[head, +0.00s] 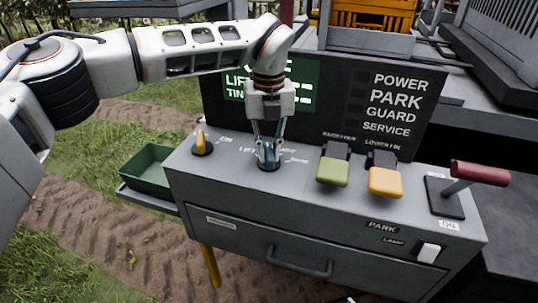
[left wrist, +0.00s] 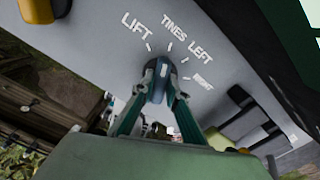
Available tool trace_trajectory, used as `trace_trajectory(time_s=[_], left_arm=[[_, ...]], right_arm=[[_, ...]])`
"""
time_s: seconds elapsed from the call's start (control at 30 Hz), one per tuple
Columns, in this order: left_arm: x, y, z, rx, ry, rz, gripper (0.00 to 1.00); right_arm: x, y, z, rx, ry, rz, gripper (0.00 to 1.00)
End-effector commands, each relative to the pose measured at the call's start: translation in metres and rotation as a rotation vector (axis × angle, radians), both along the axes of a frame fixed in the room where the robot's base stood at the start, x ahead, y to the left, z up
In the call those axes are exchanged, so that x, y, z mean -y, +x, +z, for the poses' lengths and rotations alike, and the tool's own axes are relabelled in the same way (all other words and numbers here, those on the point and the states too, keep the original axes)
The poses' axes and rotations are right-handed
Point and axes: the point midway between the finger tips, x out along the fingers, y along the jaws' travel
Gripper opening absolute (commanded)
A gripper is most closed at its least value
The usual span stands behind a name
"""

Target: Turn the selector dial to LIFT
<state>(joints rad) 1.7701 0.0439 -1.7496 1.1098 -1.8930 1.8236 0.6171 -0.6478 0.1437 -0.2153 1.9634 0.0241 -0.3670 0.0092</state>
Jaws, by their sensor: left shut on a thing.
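The selector dial (head: 269,165) is on the left-middle of the grey console top, mostly hidden by my left gripper (head: 268,155) in the head view. In the left wrist view the blue-grey dial (left wrist: 159,78) stands between the two fingers of my left gripper (left wrist: 152,97), which are shut on it. White labels fan out around it, with LIFT (left wrist: 136,27) at the upper left, then TINES, LEFT and RIGHT going clockwise. The dial's long axis looks roughly upward in that view, near the TINES tick; its exact setting is unclear. My right gripper is not in view.
A yellow-orange knob (head: 202,143) stands left of the dial. To its right are a green lever (head: 333,172), a yellow lever (head: 385,182) and a red-handled lever (head: 478,173). A dark display panel (head: 397,104) rises behind. A green tray (head: 150,170) sits at the left.

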Motion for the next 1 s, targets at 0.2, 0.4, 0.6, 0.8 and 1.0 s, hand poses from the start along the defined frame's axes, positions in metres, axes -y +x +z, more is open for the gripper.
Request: trace_trajectory(time_s=[0.2,0.4,0.6,0.8,1.0], left_arm=[[0.0,-0.001,-0.004,-0.004,0.002,0.205,0.0],[0.0,-0.001,-0.004,-0.005,0.003,0.388,0.0],[0.0,-0.001,-0.003,-0.005,0.003,0.54,0.0],[0.0,-0.002,-0.003,-0.005,0.004,0.648,0.0],[0.0,-0.002,-0.003,-0.005,0.003,0.709,0.0]], right_arm=[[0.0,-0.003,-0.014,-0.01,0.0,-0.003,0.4],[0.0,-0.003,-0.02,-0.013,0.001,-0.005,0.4],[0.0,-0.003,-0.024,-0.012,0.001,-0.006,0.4],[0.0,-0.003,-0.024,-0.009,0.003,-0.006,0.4],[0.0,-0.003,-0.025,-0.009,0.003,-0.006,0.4]])
